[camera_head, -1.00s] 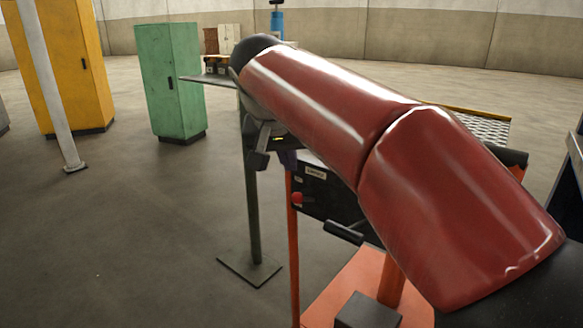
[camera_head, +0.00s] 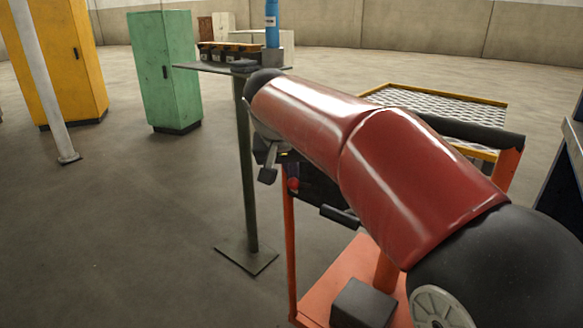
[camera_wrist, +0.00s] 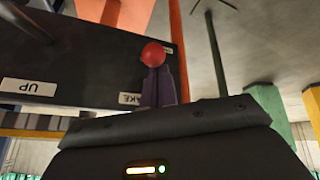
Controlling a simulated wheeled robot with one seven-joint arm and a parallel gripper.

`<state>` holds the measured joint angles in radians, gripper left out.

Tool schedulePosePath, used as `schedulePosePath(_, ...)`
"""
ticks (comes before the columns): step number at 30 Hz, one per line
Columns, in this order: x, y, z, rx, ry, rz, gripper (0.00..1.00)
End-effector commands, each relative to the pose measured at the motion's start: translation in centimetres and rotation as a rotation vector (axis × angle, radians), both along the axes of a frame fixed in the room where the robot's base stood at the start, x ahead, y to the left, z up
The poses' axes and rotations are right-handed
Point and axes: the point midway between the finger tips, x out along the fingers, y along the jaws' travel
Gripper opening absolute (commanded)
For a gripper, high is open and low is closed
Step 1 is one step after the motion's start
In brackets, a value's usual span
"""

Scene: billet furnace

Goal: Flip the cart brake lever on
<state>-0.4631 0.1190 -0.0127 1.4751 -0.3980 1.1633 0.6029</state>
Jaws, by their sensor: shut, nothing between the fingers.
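The red ball knob (camera_head: 293,183) of the brake lever shows at the left end of the cart's black panel (camera_head: 318,190) in the head view. In the wrist view the red knob (camera_wrist: 153,54) is just beyond the tips of my gripper (camera_wrist: 158,72). The fingers are together and empty; I cannot tell whether they touch the knob. The fingers partly cover a label ending in "AKE" (camera_wrist: 130,99). The lever's shaft is hidden. In the head view my red arm covers part of the panel, and the fingertips are hard to make out.
The orange cart (camera_head: 345,268) has a dark block (camera_head: 362,303) on its base and a black handle bar (camera_head: 470,133). Open floor lies to the left, before the green cabinet (camera_head: 165,75).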

Motion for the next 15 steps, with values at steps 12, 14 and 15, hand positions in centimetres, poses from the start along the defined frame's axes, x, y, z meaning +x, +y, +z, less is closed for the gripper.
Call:
schedulePosePath(12,-0.38,0.32,-0.55,-0.043,-0.054,0.002,0.00)
schedulePosePath(14,-0.42,0.36,-0.63,-0.048,-0.061,0.002,0.00)
schedulePosePath(15,-0.46,0.37,-0.67,-0.052,-0.066,0.002,0.00)
